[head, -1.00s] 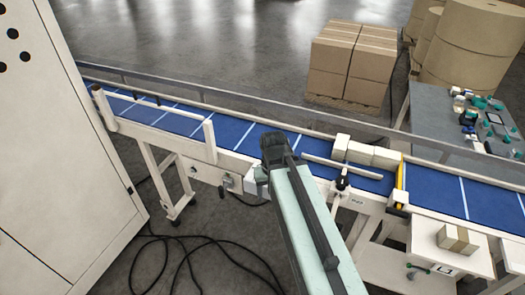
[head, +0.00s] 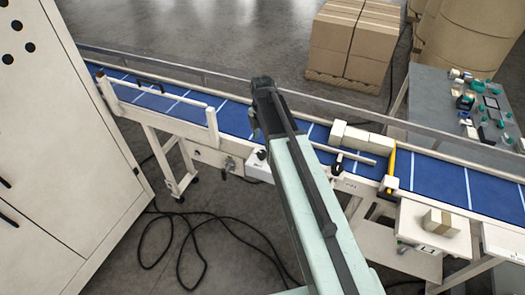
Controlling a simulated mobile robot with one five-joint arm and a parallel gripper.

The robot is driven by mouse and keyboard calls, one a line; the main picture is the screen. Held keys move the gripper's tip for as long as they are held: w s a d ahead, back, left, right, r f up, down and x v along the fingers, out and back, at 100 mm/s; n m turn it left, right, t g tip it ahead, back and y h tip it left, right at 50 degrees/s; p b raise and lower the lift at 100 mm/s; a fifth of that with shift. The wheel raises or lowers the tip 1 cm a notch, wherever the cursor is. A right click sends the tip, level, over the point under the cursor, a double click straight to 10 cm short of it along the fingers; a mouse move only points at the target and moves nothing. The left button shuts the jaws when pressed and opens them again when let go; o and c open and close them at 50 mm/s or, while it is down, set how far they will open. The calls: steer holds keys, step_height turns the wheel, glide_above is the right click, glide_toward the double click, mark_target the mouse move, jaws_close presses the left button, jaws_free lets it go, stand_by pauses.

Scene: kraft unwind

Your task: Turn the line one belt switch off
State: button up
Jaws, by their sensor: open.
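The blue conveyor belt (head: 235,117) runs across the view in a cream frame. On the frame's near side, a white box with a dark knob (head: 261,156) shows just left of my arm; it looks like a switch, but I cannot read a label or its setting. A small grey fitting (head: 229,164) sits left of it. My gripper (head: 254,124) is at the far end of my pale green arm, seen over the belt, above the white box in the picture. It looks empty and apart from the box. Its jaws are open, though the fingers are small and partly hidden.
Cream blocks (head: 358,138) lie on the belt to the right, near a yellow-edged post (head: 391,165). A tall cream cabinet (head: 60,150) stands at left. Black cables (head: 190,215) lie on the floor. A shelf with a small carton (head: 440,222) is at right.

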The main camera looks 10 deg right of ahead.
mark_target(262, 153)
steer(key=shift+w+n, duration=0.35)
steer(key=shift+n, duration=0.45)
step_height(262, 153, down, 8)
steer(key=b, duration=0.8)
steer(key=shift+r, duration=0.1)
jaws_close()
